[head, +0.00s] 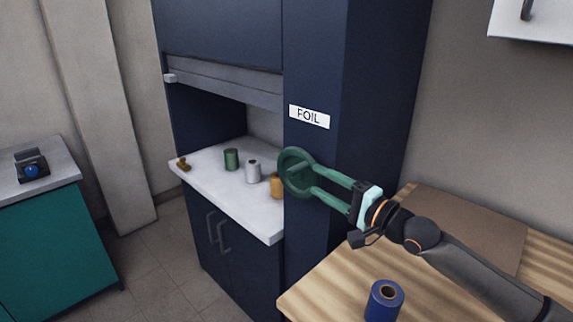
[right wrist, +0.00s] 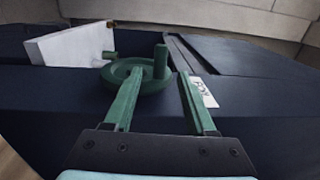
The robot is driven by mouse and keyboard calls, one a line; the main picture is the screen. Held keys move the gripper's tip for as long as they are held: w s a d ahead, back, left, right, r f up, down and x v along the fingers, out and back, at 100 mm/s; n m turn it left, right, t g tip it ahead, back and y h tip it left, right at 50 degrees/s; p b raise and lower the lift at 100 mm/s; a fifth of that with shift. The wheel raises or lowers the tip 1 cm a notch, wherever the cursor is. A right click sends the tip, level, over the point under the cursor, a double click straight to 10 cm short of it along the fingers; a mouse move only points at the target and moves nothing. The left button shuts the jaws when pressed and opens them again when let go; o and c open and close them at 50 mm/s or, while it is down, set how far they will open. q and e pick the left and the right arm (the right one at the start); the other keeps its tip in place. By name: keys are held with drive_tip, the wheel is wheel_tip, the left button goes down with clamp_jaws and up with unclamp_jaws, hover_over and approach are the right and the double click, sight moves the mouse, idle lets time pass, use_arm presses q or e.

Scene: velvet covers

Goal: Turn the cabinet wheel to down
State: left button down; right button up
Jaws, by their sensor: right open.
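The cabinet wheel (head: 293,172) is a green disc on the narrow dark blue front of the cabinet (head: 315,215), below the FOIL label (head: 309,116). In the right wrist view the wheel (right wrist: 150,86) has an upright green handle. My right gripper (head: 318,181) has green fingers and is open, its tips at the wheel. In the right wrist view the handle shows between the open fingertips (right wrist: 162,76), slightly beyond them; I cannot tell if they touch it. The left finger covers part of the wheel. My left gripper is out of view.
A grey slatted shutter (head: 222,82) hangs partly raised over a white counter (head: 225,200) with green, white and amber spools. A wooden table (head: 335,280) bears a blue spool (head: 384,301) below my right arm. A teal cabinet (head: 55,250) stands at left.

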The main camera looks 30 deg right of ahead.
sight(287, 164)
drive_tip(key=shift+x, duration=5.3)
clamp_jaws()
